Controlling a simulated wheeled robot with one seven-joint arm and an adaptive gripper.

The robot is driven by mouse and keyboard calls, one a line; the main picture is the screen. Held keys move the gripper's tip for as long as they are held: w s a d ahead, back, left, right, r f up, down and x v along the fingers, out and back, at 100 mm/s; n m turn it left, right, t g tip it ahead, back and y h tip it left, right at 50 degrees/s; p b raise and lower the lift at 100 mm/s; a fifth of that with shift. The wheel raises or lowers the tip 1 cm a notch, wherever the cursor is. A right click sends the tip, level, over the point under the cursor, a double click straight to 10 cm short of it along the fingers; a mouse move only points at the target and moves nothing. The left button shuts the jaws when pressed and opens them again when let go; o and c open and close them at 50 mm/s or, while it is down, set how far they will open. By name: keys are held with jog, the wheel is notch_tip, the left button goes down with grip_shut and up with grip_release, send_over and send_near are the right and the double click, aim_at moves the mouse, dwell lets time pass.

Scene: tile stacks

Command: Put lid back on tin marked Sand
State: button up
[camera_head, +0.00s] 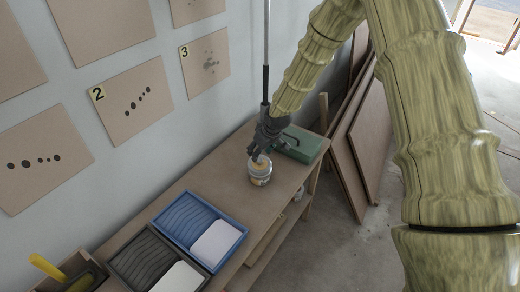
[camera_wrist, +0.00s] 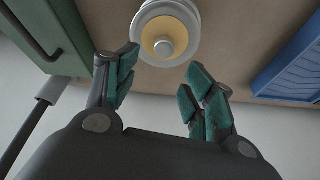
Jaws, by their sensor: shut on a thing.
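A small pale round tin (camera_head: 260,178) stands on the bench, and its round rim shows at the top of the wrist view (camera_wrist: 145,22). A tan lid (camera_wrist: 152,45) with a pale knob lies within that rim, seen end-on. Any marking on the tin is too small to read.
A green box (camera_head: 300,143) stands close behind the tin. A blue tray (camera_head: 201,223) and a dark tray (camera_head: 150,257) with white cards lie nearer on the bench (camera_head: 222,183). Wooden boards (camera_head: 347,155) lean at the bench's far end.

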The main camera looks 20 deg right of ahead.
aim_at(261, 163)
jog(key=shift+f, duration=0.55)
grip_shut()
jog(key=shift+s+f+b, duration=0.1)
jog(key=shift+f+b, duration=0.8)
jog(key=shift+f, duration=0.25)
jog(key=shift+s+f+b, duration=0.45)
jog(key=shift+s+f, duration=0.15)
jog(key=shift+f, duration=0.3)
jog(key=shift+w+r+p, duration=0.25)
jog(key=shift+r+p, duration=0.6)
jog(key=shift+r, duration=0.05)
jog(key=shift+w+r, duration=0.15)
jog(key=shift+r, duration=0.1)
jog(key=shift+w+r+p, duration=0.25)
jog(key=shift+r+p, duration=0.15)
jog(key=shift+r, duration=0.15)
jog(key=shift+r+p, duration=0.9)
jog(key=shift+r, duration=0.4)
dwell(0.9)
